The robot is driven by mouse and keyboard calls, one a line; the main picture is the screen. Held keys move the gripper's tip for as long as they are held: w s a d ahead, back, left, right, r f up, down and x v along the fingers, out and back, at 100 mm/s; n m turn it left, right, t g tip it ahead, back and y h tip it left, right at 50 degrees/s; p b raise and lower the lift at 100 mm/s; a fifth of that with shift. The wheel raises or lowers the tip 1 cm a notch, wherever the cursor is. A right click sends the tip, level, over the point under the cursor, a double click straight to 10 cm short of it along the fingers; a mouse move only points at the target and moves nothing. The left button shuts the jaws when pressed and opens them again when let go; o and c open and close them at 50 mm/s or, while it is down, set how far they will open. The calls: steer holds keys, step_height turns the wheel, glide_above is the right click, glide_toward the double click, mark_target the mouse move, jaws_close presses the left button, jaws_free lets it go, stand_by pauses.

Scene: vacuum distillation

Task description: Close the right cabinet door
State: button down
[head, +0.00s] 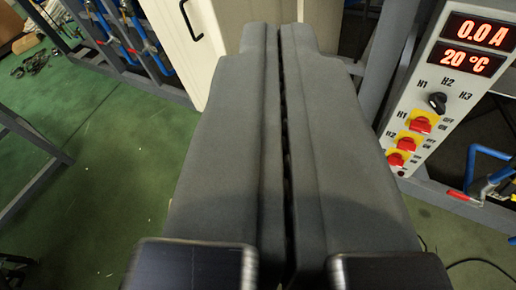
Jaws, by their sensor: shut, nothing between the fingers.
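A cream cabinet door (178,47) with a black bar handle (190,20) stands at the top, left of my gripper. My gripper (281,32) fills the middle of the head view, its two dark grey fingers together with only a thin dark seam between them. It holds nothing. The fingertips overlap the cream cabinet front and hide part of it. More cream surface (321,24) shows just right of the tips. I cannot tell which door this is, how far it stands open, or whether the tips touch it.
A control panel (440,90) with red displays, a black knob and red switches stands at the right on a grey frame. Blue-handled valves (490,152) sit below it. Blue pipes (125,35) line the upper left. Green floor (100,150) is open at left; a cable lies lower right.

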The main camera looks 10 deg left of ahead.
steer(key=w+d+f+m+g+y, duration=0.2)
steer(key=w+f+m+g+y, duration=0.15)
steer(key=w+f+m, duration=0.5)
steer(key=w+d+f+m+g+y, duration=0.2)
steer(key=w+f+m+g, duration=0.3)
steer(key=f, duration=0.6)
steer(key=w+d+f+m+g+y, duration=0.2)
steer(key=w+f+m+g+y, duration=0.15)
steer(key=w+f+m, duration=0.5)
steer(key=w+a+f+n, duration=0.1)
steer(key=w+a+f, duration=0.2)
steer(key=a+f, duration=0.5)
steer(key=shift+a+f+h, duration=0.2)
steer(key=shift+a+h, duration=0.1)
steer(key=shift+a, duration=0.75)
